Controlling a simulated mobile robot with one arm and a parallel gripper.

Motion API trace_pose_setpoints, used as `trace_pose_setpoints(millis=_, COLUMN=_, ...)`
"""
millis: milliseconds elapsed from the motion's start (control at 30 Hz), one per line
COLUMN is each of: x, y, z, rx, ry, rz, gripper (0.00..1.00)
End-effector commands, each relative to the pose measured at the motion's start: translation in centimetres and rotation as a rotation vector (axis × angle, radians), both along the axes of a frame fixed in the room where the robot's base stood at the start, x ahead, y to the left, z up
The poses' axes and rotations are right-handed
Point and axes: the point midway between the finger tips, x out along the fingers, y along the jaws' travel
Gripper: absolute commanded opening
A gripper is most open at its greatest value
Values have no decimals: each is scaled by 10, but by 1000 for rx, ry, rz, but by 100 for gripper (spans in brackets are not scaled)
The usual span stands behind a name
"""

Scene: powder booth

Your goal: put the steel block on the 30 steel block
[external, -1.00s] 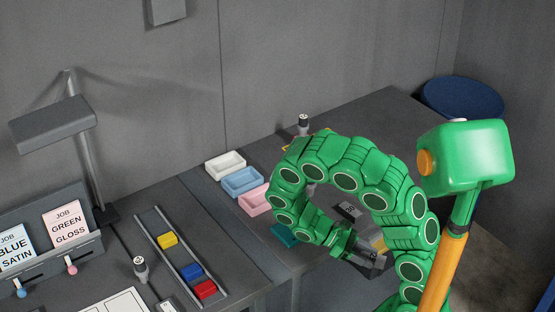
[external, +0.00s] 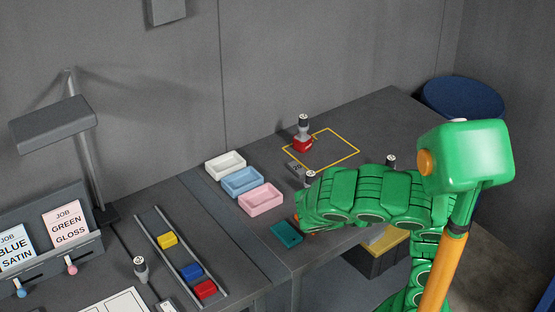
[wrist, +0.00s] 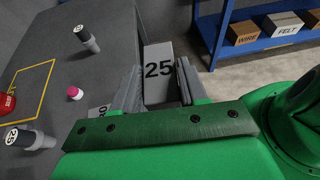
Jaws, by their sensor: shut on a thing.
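The steel block (wrist: 159,84), grey and marked 25, is between the two fingers of my gripper (wrist: 158,74) in the wrist view. The gripper is shut on it. A second grey block marked 30 (wrist: 98,111) shows in the wrist view just left of the left finger, partly hidden by the finger and the green wrist. In the external view my green arm hides the gripper and the held block. I cannot tell how high the held block is above the table.
White (external: 225,164), blue (external: 242,181) and pink (external: 260,198) trays and a teal piece (external: 286,233) lie left. A blue shelf (wrist: 268,38) stands beyond the table.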

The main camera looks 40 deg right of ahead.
Motion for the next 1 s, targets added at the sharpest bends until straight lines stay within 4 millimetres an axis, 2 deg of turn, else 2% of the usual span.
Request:
trace_pose_setpoints(millis=133, x=6, y=0, z=14, rx=1, ry=-2, rz=53, gripper=0)
trace_pose_setpoints(millis=367, x=11, y=0, z=20, rx=-1, ry=1, rz=81, gripper=0)
trace_pose_setpoints(millis=667, x=30, y=-4, z=13, rx=-3, ry=0, rz=80, gripper=0)
trace_pose_setpoints(millis=1000, x=66, y=-11, z=-4, rx=-3, ry=3, rz=77, gripper=0)
